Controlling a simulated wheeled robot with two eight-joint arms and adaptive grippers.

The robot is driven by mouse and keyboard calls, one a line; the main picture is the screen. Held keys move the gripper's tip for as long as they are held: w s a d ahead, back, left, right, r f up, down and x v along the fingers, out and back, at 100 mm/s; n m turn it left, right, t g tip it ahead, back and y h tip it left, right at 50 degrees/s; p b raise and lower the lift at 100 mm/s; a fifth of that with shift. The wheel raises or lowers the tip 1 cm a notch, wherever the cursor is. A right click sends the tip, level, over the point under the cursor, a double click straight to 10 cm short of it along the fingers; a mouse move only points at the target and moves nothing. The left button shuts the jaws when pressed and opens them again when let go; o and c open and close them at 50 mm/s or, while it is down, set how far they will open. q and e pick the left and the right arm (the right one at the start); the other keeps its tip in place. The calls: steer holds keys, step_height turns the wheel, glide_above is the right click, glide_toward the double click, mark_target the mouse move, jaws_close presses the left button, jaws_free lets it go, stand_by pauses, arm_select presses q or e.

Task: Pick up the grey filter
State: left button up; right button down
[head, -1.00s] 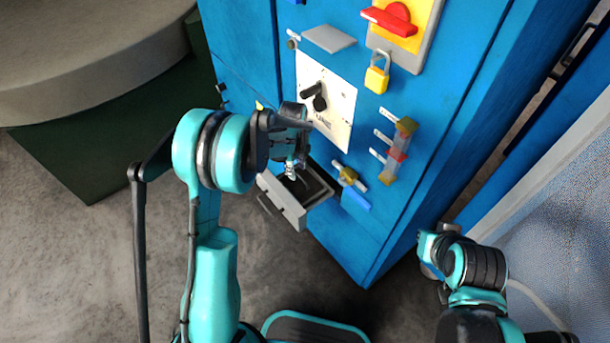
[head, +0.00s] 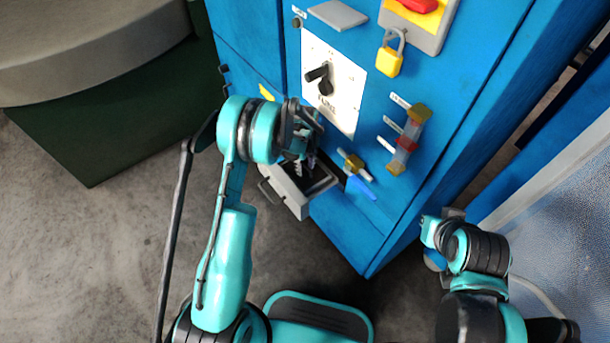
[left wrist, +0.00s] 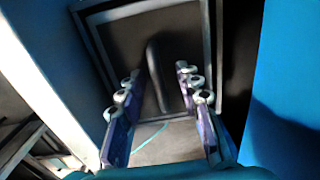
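The open drawer (head: 292,202) sticks out low on the blue cabinet. A dark grey framed panel, apparently the filter (left wrist: 118,38), lies in it with a dark raised bar (left wrist: 155,62) across its middle. In the head view, the filter (head: 320,180) is partly hidden by my left gripper (head: 303,168). That gripper is just above the drawer. In the left wrist view, my left gripper (left wrist: 160,80) is open, its fingers on either side of the bar; contact cannot be told. My right gripper (head: 438,236) is at the lower right, away from the drawer.
The floor (head: 90,250) at left is clear.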

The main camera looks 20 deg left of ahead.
arm_select(q)
jaws_close()
steer(key=shift+r, duration=0.1)
stand_by(0.3)
